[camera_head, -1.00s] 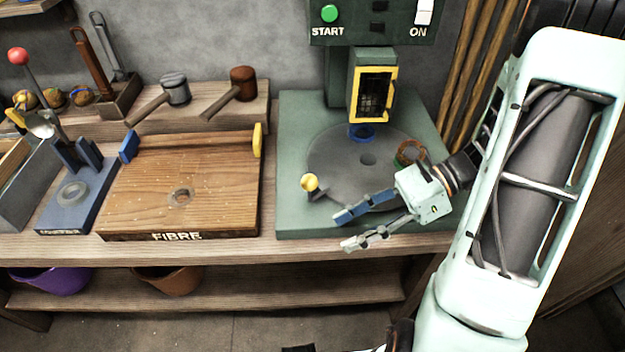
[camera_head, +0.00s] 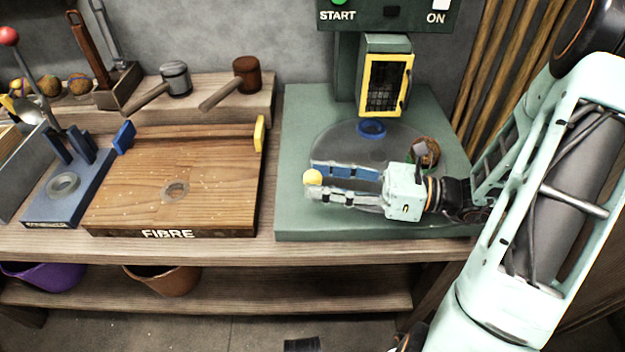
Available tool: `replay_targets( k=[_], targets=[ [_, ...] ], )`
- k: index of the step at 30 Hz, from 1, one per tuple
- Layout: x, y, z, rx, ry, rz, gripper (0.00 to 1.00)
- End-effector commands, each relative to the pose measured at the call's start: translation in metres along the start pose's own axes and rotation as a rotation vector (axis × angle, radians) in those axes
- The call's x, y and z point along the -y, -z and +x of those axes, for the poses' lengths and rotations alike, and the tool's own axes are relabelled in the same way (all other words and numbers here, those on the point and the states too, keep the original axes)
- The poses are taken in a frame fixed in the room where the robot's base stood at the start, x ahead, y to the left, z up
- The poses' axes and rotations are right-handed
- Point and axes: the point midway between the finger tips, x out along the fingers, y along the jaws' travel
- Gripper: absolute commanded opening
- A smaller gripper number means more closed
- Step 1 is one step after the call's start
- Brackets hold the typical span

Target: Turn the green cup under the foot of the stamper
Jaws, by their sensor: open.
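The stamper is a dark green machine. My gripper (camera_head: 314,183) is open, pointing left over the front of the turntable. Its fingertips are at the knob, one behind and one in front; contact is unclear.
A wooden board marked FIBRE (camera_head: 180,165) lies left of the stamper, with a blue stand (camera_head: 65,190) farther left. Two mallets (camera_head: 175,80) rest on a raised shelf behind. Poles (camera_head: 500,60) stand at the right. Buckets (camera_head: 160,279) sit below the bench.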

Motion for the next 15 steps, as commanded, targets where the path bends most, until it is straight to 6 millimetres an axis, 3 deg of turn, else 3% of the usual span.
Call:
replay_targets(
  k=[6,15],
  targets=[
    [0.000,0.000,0.021,-0.001,-0.001,-0.001,0.43],
    [0.000,0.000,0.023,-0.001,0.000,0.000,0.43]
  ],
)
